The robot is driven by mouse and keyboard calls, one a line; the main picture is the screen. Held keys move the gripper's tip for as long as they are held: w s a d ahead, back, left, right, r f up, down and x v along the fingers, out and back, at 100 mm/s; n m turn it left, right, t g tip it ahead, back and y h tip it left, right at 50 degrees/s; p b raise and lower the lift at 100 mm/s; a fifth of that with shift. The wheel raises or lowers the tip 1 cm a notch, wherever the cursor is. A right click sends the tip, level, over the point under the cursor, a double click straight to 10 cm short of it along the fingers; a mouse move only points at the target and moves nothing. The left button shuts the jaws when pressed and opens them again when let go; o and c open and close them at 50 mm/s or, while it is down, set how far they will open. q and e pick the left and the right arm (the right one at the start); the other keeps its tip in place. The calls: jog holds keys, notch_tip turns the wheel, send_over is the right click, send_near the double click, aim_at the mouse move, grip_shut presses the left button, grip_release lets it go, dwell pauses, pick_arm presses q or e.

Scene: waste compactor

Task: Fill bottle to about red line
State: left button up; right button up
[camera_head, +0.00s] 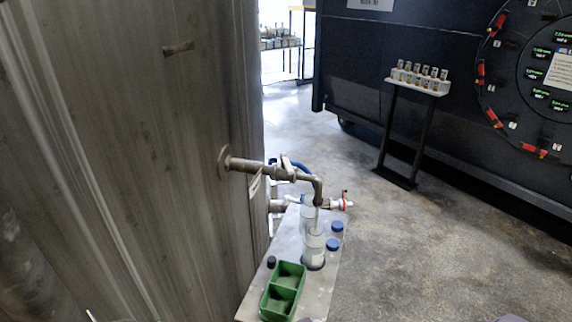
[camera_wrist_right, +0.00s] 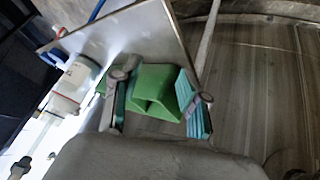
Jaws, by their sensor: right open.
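A clear bottle with a white label (camera_head: 315,250) stands upright on a metal shelf (camera_head: 318,292), close to the bent spout (camera_head: 318,188) of a tap. Another clear vessel (camera_head: 308,216) is just behind it, partly hidden by the spout. A white-labelled bottle with a thin red mark (camera_wrist_right: 72,85) shows at the left of the right wrist view. The fill level cannot be made out. My right gripper (camera_wrist_right: 158,108) is open, its teal finger pads apart, with a green divided bin (camera_wrist_right: 165,80) seen between them. Contact with the bin cannot be told. My left gripper is not in view.
The green bin (camera_head: 300,290) sits at the shelf's near end. Two blue caps (camera_head: 335,235) and a dark cap (camera_head: 271,262) are on the shelf. A large metal wall (camera_head: 130,150) closes the left. A sample stand (camera_head: 420,82) is further back; floor between is clear.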

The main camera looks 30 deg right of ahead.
jog(key=w+d+r+m+t+h, duration=0.1)
jog(key=w+d+r+t, duration=0.15)
jog(key=w+r, duration=0.4)
jog(key=w+d+r+m+t+h, duration=0.1)
jog(key=w+d+r+t, duration=0.15)
jog(key=r, duration=0.65)
jog(key=m+t+h, duration=0.2)
jog(key=t, duration=0.3)
send_near(285, 158)
jog(key=p+x, duration=0.3)
jog(key=x, duration=0.5)
jog(key=shift+f, duration=0.15)
jog(key=shift+x, duration=0.8)
jog(key=shift+f, duration=0.1)
grip_shut()
